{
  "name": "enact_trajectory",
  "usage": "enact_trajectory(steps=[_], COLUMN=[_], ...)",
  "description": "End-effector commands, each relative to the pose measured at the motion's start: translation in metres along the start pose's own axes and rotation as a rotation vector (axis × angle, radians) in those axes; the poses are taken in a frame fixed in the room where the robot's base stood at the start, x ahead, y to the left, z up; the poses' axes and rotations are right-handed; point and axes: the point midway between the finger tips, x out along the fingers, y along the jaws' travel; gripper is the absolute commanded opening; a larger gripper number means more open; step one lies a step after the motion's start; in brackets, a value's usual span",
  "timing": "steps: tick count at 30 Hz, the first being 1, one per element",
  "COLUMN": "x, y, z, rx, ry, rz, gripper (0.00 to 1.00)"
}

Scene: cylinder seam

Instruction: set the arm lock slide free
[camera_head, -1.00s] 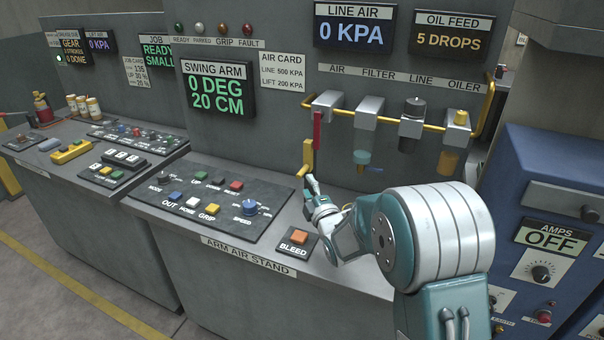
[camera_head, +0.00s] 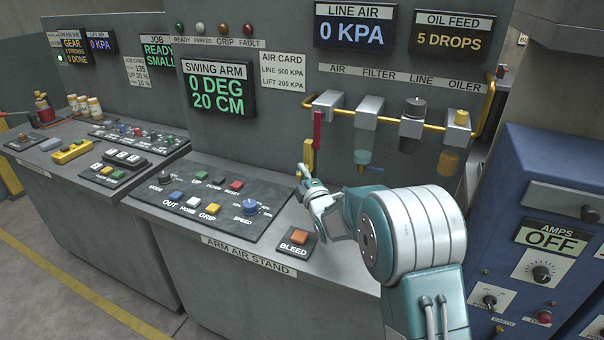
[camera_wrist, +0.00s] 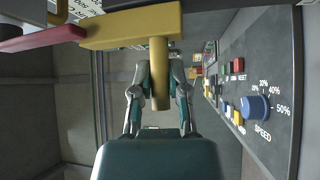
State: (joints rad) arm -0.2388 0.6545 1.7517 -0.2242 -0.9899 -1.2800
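The yellow lock slide (camera_head: 308,155) hangs below the left end of the air line, next to a red lever (camera_head: 317,130). In the wrist view the slide is a yellow block (camera_wrist: 130,27) with a round peg (camera_wrist: 159,80) pointing back at the camera. My gripper (camera_head: 303,170) is at the slide's lower end and hides part of it. In the wrist view the fingers of my gripper (camera_wrist: 160,72) stand on either side of the peg and look apart from it. Contact is hard to tell. The red lever also shows at the wrist view's left (camera_wrist: 40,40).
The arm air stand panel (camera_head: 205,205) with buttons and a blue speed knob (camera_head: 250,208) lies left of my gripper. The orange bleed button (camera_head: 299,237) is below my arm. Filter and oiler bowls (camera_head: 447,162) hang to the right. A blue cabinet (camera_head: 550,220) stands at far right.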

Motion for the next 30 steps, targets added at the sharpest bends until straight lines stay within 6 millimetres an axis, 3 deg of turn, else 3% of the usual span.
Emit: enact_trajectory(steps=[5, 13, 22, 23, 25, 30], x=[-0.001, -0.006, -0.008, -0.008, -0.008, -0.008], y=[-0.007, -0.046, -0.053, -0.054, -0.054, -0.052], z=[0.001, 0.007, 0.008, 0.008, 0.008, 0.007], rx=[0.001, 0.0, 0.001, 0.001, 0.001, 0.001], ry=[-0.001, -0.001, -0.002, -0.002, -0.003, -0.002], rz=[-0.005, -0.005, -0.011, -0.012, -0.013, -0.009], gripper=[0.0, 0.0, 0.0, 0.25, 0.56, 0.57])
